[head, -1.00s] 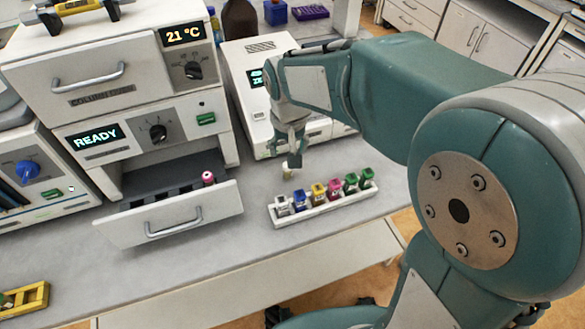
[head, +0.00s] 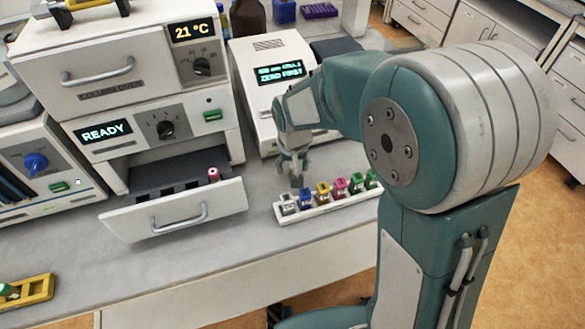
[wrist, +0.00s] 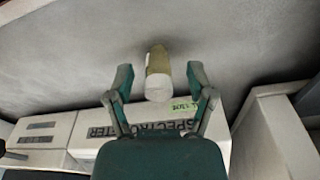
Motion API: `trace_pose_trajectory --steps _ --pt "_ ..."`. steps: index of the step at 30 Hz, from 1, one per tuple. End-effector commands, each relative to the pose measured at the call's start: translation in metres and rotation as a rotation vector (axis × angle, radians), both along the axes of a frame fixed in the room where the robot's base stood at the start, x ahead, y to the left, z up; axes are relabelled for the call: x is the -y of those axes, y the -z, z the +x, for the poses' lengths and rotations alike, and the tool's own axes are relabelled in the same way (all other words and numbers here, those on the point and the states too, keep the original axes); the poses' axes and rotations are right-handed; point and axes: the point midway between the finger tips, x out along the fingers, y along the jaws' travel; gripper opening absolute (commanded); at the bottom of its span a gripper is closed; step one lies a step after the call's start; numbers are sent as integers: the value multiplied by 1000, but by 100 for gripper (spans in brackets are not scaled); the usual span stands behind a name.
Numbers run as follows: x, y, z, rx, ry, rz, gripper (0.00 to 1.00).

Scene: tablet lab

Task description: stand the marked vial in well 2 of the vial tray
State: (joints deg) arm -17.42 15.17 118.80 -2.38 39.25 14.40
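My gripper (head: 294,168) points down over the bench, just behind the left end of the white rack. In the wrist view its two fingers (wrist: 159,76) are apart, with a vial (wrist: 159,62) between them. That vial has an olive-yellow body and a white end, with gaps to both fingers. I cannot make out a mark on it, and it is not clear in the head view. The white rack (head: 330,209) holds a row of several colour-capped items. A yellow tray (head: 40,290) with a green-capped item is at the lower left. No well numbers are legible.
A drawer (head: 180,211) stands open under the oven, with a pink-capped vial (head: 213,174) inside. The spectrometer (head: 265,62) stands behind my gripper. The bench (head: 130,262) is clear in front of the drawer.

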Motion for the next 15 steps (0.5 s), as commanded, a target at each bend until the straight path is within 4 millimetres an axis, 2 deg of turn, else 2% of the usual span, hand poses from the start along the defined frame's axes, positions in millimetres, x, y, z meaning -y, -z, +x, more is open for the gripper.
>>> trace_pose_trajectory --steps 1,2,3,4,8,9,15 --pt "0 0 0 0 0 0 37" --pt "0 0 0 0 0 0 27" --pt "0 0 0 0 0 0 13" --pt "0 0 0 0 0 0 7" --pt "0 0 0 -1 0 0 5" --pt "0 0 0 -1 0 0 0" --pt "0 -1 0 -1 0 0 0"
